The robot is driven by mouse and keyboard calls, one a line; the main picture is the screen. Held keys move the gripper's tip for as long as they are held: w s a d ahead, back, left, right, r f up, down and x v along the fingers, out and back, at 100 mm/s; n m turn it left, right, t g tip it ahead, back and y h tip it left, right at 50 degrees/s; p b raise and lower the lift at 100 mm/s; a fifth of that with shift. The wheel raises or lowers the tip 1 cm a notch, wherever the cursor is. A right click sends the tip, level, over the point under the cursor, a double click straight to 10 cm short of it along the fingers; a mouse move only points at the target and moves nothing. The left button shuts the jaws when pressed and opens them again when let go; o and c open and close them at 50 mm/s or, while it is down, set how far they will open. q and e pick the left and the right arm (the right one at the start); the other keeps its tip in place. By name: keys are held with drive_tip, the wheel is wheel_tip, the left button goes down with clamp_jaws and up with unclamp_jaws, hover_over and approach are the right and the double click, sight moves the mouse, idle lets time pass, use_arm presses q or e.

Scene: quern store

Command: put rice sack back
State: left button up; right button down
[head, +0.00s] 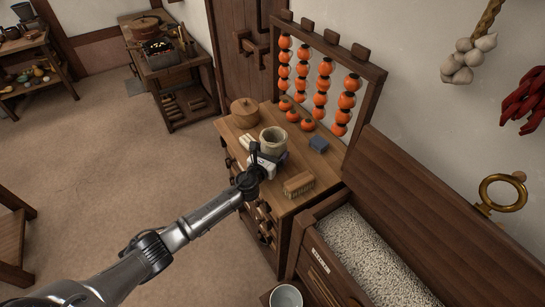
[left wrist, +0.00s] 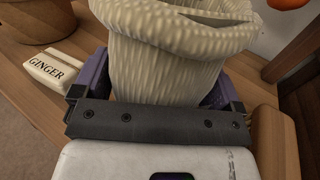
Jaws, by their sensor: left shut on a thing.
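The rice sack (head: 272,137) is a pale, ribbed, open-topped sack at the wooden cabinet top (head: 228,130) in the head view. It stands roughly upright and also fills the upper middle of the left wrist view (left wrist: 165,70). My left gripper (head: 266,160) reaches it from the front left and is shut on it, with a purplish finger on each side. The gripper hides the sack's lower part, so I cannot tell whether its base touches the cabinet. My right gripper is not in view.
A persimmon rack (head: 371,90) stands behind. An open grain chest (head: 365,255) and a cup (head: 286,297) are nearer.

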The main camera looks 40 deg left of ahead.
use_arm(q)
drive_tip(key=shift+f, duration=0.55)
drive_tip(key=shift+f, duration=0.1)
drive_tip(key=o, duration=0.6)
drive_tip(key=shift+o, duration=0.2)
